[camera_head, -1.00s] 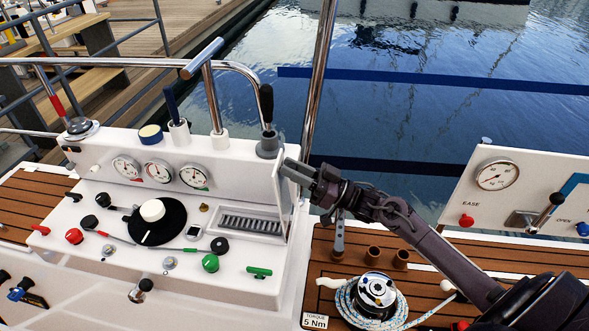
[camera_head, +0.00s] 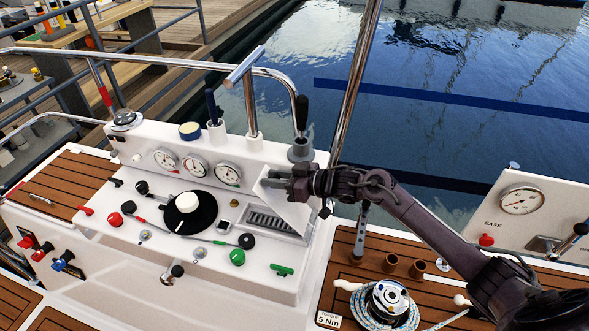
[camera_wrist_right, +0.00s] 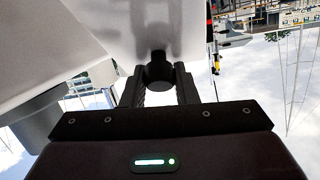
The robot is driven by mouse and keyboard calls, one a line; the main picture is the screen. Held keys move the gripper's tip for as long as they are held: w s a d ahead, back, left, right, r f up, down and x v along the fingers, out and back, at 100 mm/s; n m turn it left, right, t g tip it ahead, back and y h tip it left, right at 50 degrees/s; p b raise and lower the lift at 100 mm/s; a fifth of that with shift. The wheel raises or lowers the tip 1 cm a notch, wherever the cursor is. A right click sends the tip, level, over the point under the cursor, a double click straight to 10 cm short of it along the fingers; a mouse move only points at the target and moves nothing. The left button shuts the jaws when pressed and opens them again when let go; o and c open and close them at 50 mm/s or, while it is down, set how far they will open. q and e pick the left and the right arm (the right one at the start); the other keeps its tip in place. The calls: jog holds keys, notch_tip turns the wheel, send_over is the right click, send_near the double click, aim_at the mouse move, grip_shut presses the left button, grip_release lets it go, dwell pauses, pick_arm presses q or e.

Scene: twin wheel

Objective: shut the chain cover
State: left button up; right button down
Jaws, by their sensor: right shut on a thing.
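The chain cover (camera_head: 292,212) is a white flap at the right end of the white console. It stands tilted, partly open, above the recess with the dark chain (camera_head: 268,222). My right gripper (camera_head: 275,183) is at its upper part. In the right wrist view, the fingers (camera_wrist_right: 160,85) are shut on a small dark knob (camera_wrist_right: 158,68) on the pale cover (camera_wrist_right: 150,25). The fingers hide part of the knob. My left gripper is in neither view.
The console carries gauges (camera_head: 195,167), a black dial with a white knob (camera_head: 188,204), and a green knob (camera_head: 237,257). A black-handled lever (camera_head: 301,117) and a steel post (camera_head: 357,80) stand close to my right gripper. A winch (camera_head: 388,300) with rope sits at lower right.

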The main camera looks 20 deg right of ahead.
jog(key=w+a+f+g+h, duration=0.1)
jog(key=a+f+h, duration=0.1)
jog(key=f, duration=0.2)
jog(key=w+a+f+g+h+b, duration=0.1)
jog(key=w+a+f+g+h, duration=0.1)
jog(key=a+f, duration=0.1)
jog(key=w+a+f+g+h+b, duration=0.1)
jog(key=w+a+f+g+h, duration=0.1)
jog(key=f, duration=0.3)
jog(key=shift+w+a+f+h, duration=0.15)
jog(key=shift+w+f+h, duration=0.1)
jog(key=shift+f+h, duration=0.1)
jog(key=shift+a+f+b, duration=0.15)
jog(key=shift+f+b, duration=0.4)
jog(key=shift+f, duration=0.15)
jog(key=c, duration=1.1)
grip_release()
jog(key=shift+w, duration=0.1)
jog(key=shift+p+v, duration=0.5)
jog(key=shift+v, duration=3.4)
